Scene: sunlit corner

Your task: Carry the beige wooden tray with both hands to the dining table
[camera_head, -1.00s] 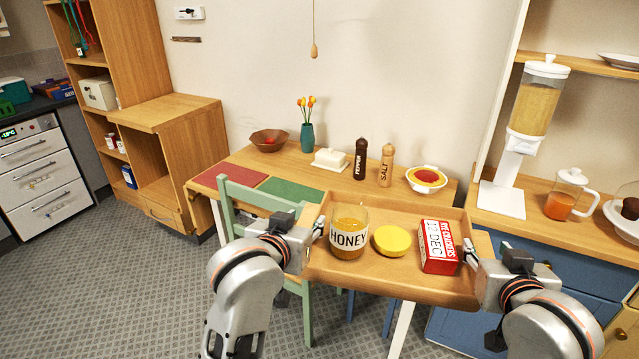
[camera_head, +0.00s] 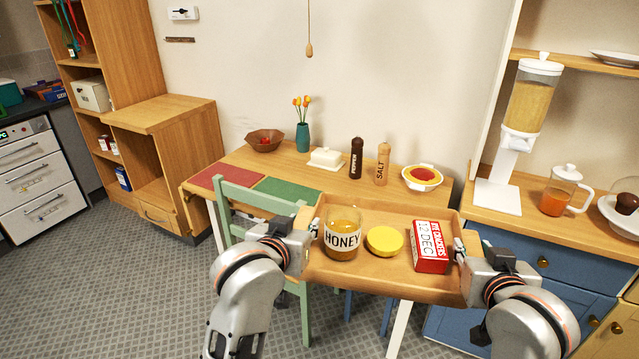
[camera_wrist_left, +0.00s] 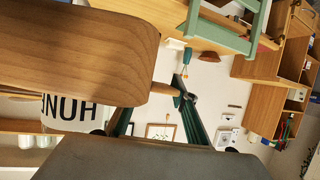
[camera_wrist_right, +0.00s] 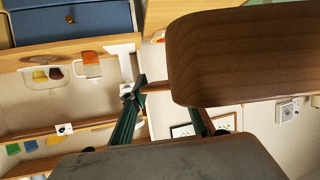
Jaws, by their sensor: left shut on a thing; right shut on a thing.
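The beige wooden tray (camera_head: 385,278) is held up in front of the dining table (camera_head: 228,166), level or nearly so. My left gripper (camera_head: 312,230) is shut on the tray's left end. My right gripper (camera_head: 461,250) is shut on its right end. Both wrist views show the tray's side close up, in the left wrist view (camera_wrist_left: 80,60) and in the right wrist view (camera_wrist_right: 240,55).
The table's back holds a brown bowl (camera_head: 265,140), tulip vase (camera_head: 303,136), butter dish (camera_head: 326,159), pepper mill (camera_head: 356,158), salt mill (camera_head: 382,164) and a white-rimmed bowl (camera_head: 422,178). A green chair (camera_head: 250,198) stands at its front. A blue-fronted sideboard (camera_head: 575,262) is at right.

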